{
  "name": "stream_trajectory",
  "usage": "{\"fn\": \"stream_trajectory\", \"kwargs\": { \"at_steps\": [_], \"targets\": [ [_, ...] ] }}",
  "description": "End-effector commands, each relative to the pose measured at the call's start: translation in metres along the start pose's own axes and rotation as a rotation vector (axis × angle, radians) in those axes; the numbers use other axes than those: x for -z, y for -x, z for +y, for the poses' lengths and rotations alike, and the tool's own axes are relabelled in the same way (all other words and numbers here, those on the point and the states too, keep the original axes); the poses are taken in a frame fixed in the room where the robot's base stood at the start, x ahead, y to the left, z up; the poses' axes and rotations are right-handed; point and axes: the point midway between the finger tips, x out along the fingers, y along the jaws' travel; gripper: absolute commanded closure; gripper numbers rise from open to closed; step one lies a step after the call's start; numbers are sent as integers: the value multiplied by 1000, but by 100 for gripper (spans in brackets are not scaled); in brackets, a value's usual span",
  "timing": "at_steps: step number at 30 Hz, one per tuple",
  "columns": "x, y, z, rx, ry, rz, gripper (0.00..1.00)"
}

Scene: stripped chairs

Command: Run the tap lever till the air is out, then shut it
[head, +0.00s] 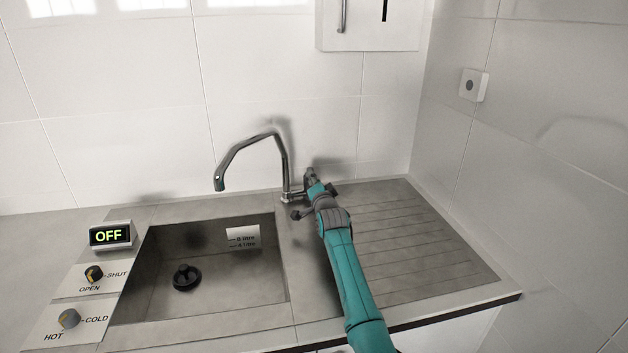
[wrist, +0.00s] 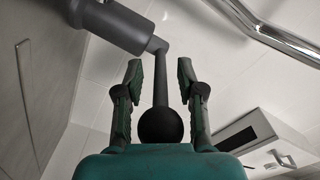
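The chrome tap (head: 284,160) stands behind the sink, its spout arching left over the basin. No water stream shows at its mouth. In the wrist view, the tap lever (wrist: 161,85) is a thin grey rod with a dark ball end (wrist: 160,126), joined to a thick grey body (wrist: 112,24). My gripper (wrist: 159,66) is open, one finger on each side of the rod, with gaps on both sides. In the head view my gripper (head: 311,177) is beside the tap's base and hides much of the lever there.
The sink basin (head: 215,300) holds a black round plug or drain piece (head: 186,277) and a litre-marked label (head: 243,237). A display (head: 110,235) reads OFF. Two knobs, SHUT/OPEN (head: 94,274) and HOT/COLD (head: 69,318), are at left. The ridged drainboard (head: 430,245) is clear.

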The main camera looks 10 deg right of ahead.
Motion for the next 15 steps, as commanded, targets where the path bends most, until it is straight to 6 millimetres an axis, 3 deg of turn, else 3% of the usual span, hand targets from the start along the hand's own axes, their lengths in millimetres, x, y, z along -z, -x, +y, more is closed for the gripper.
{"fn": "stream_trajectory", "kwargs": {
  "at_steps": [3,7,8,15],
  "targets": [
    [0,0,0,0,0,0,64],
    [0,0,0,0,0,0,97],
    [0,0,0,0,0,0,100],
    [0,0,0,0,0,0,100]
  ]
}}
